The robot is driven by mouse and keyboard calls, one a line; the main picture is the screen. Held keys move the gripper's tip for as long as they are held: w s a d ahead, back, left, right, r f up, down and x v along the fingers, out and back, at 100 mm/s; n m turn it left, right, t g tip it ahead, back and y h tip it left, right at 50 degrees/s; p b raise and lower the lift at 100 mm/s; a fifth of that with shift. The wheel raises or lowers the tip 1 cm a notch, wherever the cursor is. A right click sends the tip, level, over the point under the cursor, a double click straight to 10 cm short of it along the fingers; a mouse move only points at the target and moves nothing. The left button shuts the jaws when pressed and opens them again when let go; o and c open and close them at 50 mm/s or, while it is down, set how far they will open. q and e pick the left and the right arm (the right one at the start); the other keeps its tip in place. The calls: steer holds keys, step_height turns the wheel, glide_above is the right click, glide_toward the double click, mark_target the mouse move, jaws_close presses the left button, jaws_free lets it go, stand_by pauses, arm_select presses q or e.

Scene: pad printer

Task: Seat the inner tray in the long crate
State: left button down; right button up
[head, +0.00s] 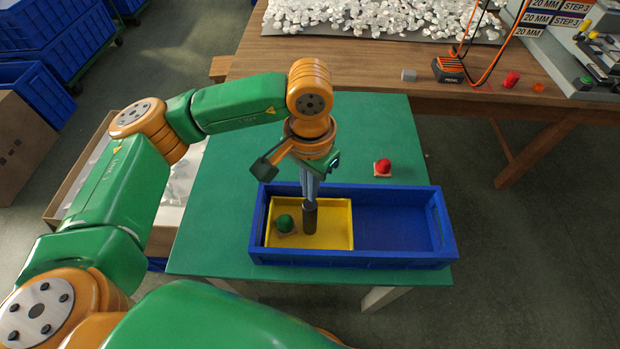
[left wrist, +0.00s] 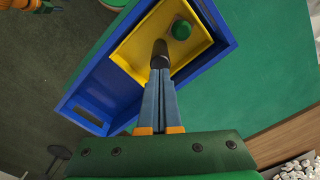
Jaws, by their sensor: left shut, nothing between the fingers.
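The long blue crate (head: 400,255) lies lengthwise on the green table. The yellow inner tray (head: 335,234) is inside its left part; I cannot tell whether it rests flat on the crate floor. A green knob on a small wooden square (head: 285,223) is in the tray's left part. My left gripper (head: 310,222) points down over the tray, its dark fingertips shut with nothing between them. In the left wrist view the fingertips (left wrist: 160,57) overlap the tray (left wrist: 139,50) beside the green knob (left wrist: 181,29); contact is unclear. My right gripper is not in view.
The crate's right part (head: 395,220) is empty. A red knob on a wooden square (head: 382,168) lies behind the crate. A wooden bench (head: 370,80) behind holds white pieces, a small grey cube (head: 408,75) and a black-and-orange tool (head: 447,68). The table's left part is clear.

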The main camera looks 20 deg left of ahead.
mark_target(310, 204)
arm_select(q)
step_height(310, 204, down, 3)
steer(key=shift+r+b, duration=0.2)
steer(key=shift+b, duration=0.15)
steer(key=shift+r, duration=0.1)
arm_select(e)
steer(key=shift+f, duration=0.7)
arm_select(q)
steer(key=shift+f+b, duration=0.35)
steer(key=shift+b, duration=0.1)
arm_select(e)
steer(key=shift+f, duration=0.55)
arm_select(q)
steer(key=shift+r, duration=0.1)
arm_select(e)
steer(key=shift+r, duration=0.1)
arm_select(q)
steer(key=shift+r+p, duration=0.65)
steer(key=shift+r, duration=1.15)
step_height(310, 204, up, 6)
steer(key=b, duration=0.1)
